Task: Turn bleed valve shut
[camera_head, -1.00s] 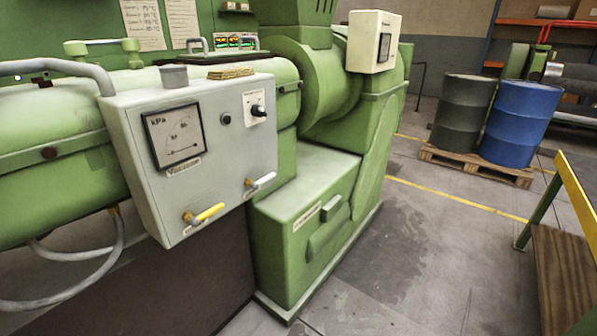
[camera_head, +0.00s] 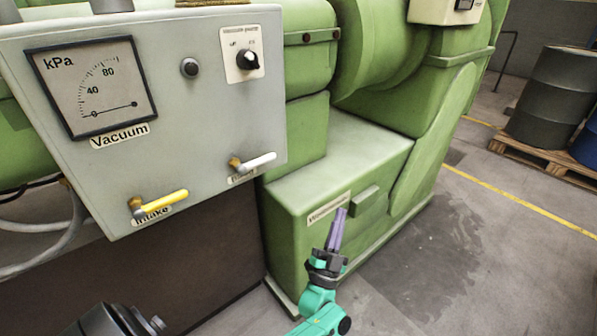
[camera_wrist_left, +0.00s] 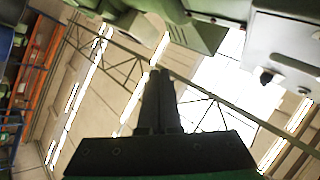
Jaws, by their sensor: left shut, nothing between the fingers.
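The bleed valve (camera_head: 255,162) is the white-handled lever at the lower right of the grey control box (camera_head: 215,120). Its handle points right and slightly up; the label under it is partly covered. The yellow-handled intake valve (camera_head: 160,203) sits lower left on the same box. My left gripper (camera_head: 341,212) is shut and empty, with its purple fingers pointing up. It appears right of and below the bleed valve, apart from it. In the left wrist view, its closed fingers (camera_wrist_left: 160,75) show dark, with part of a grey box at the upper right. My right gripper is not recognizable.
The box carries a vacuum gauge (camera_head: 93,85), a black button (camera_head: 190,68) and a rotary switch (camera_head: 248,60). The green machine base (camera_head: 345,190) stands behind my left gripper. Open floor (camera_head: 440,270) lies to the right. Drums on a pallet (camera_head: 545,160) stand far right.

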